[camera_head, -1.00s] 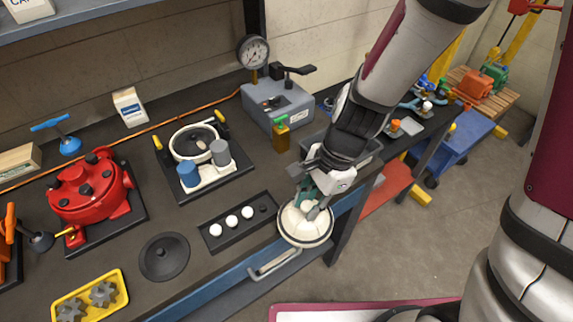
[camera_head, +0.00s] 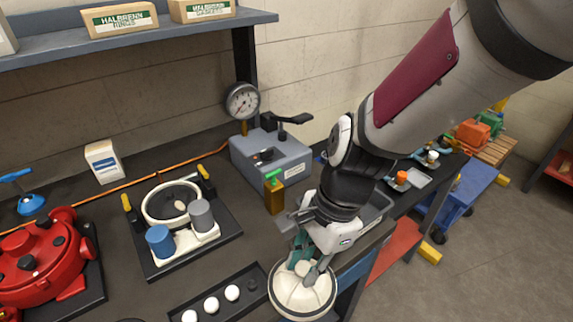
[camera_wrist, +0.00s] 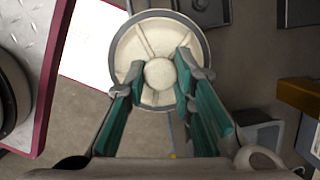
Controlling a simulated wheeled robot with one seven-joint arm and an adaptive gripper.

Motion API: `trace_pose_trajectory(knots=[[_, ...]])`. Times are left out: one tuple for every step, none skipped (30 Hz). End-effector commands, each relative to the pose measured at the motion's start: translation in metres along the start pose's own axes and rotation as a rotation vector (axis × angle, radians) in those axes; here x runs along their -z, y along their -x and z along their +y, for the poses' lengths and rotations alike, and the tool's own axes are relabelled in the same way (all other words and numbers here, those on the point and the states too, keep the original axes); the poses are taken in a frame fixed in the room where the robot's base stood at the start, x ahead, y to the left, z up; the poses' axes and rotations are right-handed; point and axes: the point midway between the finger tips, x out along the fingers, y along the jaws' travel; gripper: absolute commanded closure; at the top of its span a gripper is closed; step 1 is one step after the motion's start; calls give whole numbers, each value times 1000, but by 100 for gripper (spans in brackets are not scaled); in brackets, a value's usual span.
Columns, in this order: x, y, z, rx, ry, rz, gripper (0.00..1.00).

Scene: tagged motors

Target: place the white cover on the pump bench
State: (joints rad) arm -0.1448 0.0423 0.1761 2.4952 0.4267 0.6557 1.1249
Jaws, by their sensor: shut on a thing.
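The white cover (camera_head: 303,292) is a round cream disc with a dark rim and a central knob. My gripper (camera_head: 303,266) is shut on its knob and holds it at the bench's front edge, right of the row of white balls. In the wrist view the cover (camera_wrist: 137,40) fills the upper middle, with the green-padded fingers (camera_wrist: 160,76) on both sides of the knob. The bench (camera_head: 120,222) is a dark worktop. On it a black plate (camera_head: 222,236) carries an open round cream housing (camera_head: 172,203) with a blue and a grey cylinder in front.
A red pump (camera_head: 40,262) stands at the left. A grey box (camera_head: 268,158) with a gauge (camera_head: 242,101) stands behind, with an amber bottle (camera_head: 274,196) in front. A tray of white balls (camera_head: 212,304) lies at the front. A shelf (camera_head: 150,38) hangs above.

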Motion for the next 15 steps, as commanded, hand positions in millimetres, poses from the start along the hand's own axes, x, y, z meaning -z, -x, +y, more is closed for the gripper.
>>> trace_pose_trajectory(knots=[[2, 0, -9, 0, -1, -1, 100], [3, -1, -13, -1, -1, -1, 100], [5, -1, -20, 0, -1, 0, 100], [6, -1, -25, -1, -1, -1, 100], [8, -2, -31, 0, -1, -1, 100], [10, -2, -39, -1, -1, -1, 100], [11, -2, -45, 0, -1, -1, 100], [13, -3, -52, 0, -1, -1, 100], [16, -4, -61, 0, 0, -1, 100], [17, -4, -68, 0, 0, -1, 100], [19, -4, -74, 1, -1, -1, 100], [21, -5, -81, 0, -2, -1, 100], [22, -5, -87, 1, -1, -1, 100], [23, -5, -91, 0, 0, -1, 100], [24, -5, -96, 0, 0, 0, 100]])
